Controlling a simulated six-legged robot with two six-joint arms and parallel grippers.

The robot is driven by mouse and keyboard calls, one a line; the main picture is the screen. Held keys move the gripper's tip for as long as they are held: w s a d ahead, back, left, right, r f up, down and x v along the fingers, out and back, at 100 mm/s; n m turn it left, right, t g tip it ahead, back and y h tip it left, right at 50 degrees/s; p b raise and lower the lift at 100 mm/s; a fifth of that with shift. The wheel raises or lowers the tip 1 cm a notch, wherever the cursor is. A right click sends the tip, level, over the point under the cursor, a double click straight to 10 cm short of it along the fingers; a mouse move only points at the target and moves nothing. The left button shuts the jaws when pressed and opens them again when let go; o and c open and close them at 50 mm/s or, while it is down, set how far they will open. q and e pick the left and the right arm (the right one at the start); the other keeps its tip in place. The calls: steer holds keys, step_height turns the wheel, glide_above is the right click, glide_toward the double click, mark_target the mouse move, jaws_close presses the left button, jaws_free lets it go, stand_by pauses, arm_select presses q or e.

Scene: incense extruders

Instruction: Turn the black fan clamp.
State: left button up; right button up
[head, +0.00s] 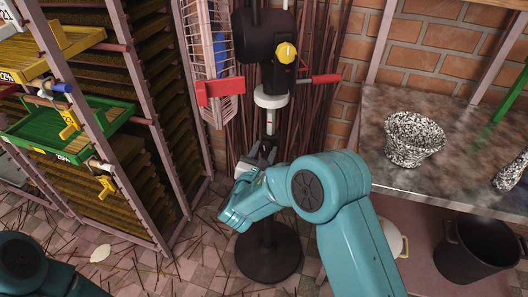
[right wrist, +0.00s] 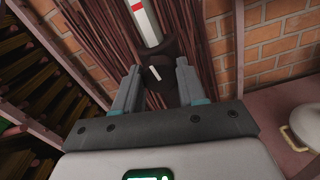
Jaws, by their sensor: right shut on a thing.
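The black fan clamp (right wrist: 160,68) is a dark collar with a white mark, around the pole below a white section with a red band. It shows in the right wrist view between the two grey fingers of my right gripper (right wrist: 157,80). In the head view my right gripper (head: 264,154) is at the pole, shut on the clamp, and the gripper and arm partly hide the clamp. The fan-like stand has a black head (head: 257,35), a yellow knob (head: 287,52) and a round black base (head: 268,253). My left arm shows at the bottom left; its gripper is out of view.
A rack (head: 150,110) with green and yellow trays stands on the left. A stone-topped table (head: 380,110) with a speckled pot (head: 412,139) is on the right, above a black bucket (head: 478,250). Thin dark sticks stand behind the pole. Bits litter the tiled floor.

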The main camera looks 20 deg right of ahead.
steer(key=shift+n, duration=0.3)
steer(key=n, duration=0.2)
steer(key=shift+n, duration=0.4)
steer(key=n, duration=0.4)
steer(key=shift+n, duration=0.3)
steer(key=n+p, duration=0.1)
steer(key=n, duration=0.3)
steer(key=shift+a, duration=0.1)
steer(key=n+p, duration=0.1)
steer(key=n, duration=0.4)
steer(key=shift+f+n+p, duration=0.1)
steer(key=shift+n+p, duration=0.2)
steer(key=shift+n, duration=0.1)
steer(key=o, duration=1.1)
steer(key=shift+c, duration=0.2)
